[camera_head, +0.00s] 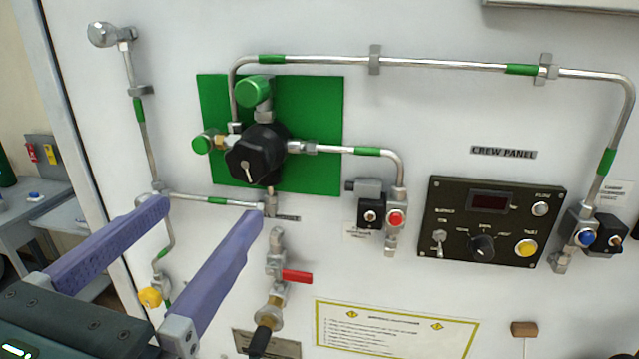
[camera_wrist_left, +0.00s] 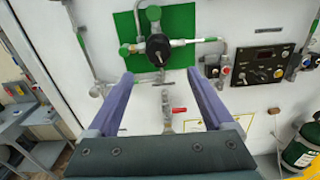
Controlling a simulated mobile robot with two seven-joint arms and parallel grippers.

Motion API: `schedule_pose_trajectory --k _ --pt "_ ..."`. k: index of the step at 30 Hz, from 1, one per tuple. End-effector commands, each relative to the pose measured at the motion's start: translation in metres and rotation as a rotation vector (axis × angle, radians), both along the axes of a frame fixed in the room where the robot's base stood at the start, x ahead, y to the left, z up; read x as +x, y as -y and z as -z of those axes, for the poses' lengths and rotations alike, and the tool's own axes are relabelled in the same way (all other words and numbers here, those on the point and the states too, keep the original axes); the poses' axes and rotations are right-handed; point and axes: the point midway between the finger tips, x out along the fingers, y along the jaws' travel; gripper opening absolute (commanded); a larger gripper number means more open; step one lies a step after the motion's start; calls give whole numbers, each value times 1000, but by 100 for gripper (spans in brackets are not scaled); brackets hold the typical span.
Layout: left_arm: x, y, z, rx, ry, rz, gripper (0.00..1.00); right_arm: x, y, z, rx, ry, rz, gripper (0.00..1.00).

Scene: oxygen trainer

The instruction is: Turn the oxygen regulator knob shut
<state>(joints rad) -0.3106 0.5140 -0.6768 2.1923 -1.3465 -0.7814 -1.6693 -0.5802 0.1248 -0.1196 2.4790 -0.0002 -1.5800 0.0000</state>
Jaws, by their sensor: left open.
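The regulator knob (camera_head: 255,155) is black and faceted with a pale pointer mark on its face. It sits on a green backing plate (camera_head: 318,110) on the white wall panel, and also shows in the left wrist view (camera_wrist_left: 157,46). My left gripper (camera_head: 208,211) has two long purple fingers, spread apart and empty. In the head view its fingertips show below and to the left of the knob. In the left wrist view (camera_wrist_left: 160,76) the knob shows above the gap between the fingertips. My right gripper is in neither view.
Steel pipes with green bands surround the regulator. Green caps (camera_head: 253,91) stand above and left of the knob. A red-handled valve (camera_head: 296,276) is below it. A crew control panel (camera_head: 490,222) is at the right. A green cylinder (camera_wrist_left: 301,146) stands at lower right in the wrist view.

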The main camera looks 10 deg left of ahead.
Motion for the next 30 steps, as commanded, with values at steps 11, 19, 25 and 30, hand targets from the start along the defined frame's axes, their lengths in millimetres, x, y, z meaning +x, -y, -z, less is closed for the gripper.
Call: schedule_pose_trajectory --k 11,19,25,30 --pt "67 1 -6 -3 3 -5 86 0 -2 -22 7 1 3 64" --pt "93 2 -3 -6 -1 -5 86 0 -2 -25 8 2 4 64" --pt "95 2 -2 -7 -1 -5 86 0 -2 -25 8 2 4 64" --pt "95 2 -2 -7 -1 -5 75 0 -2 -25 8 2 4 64"
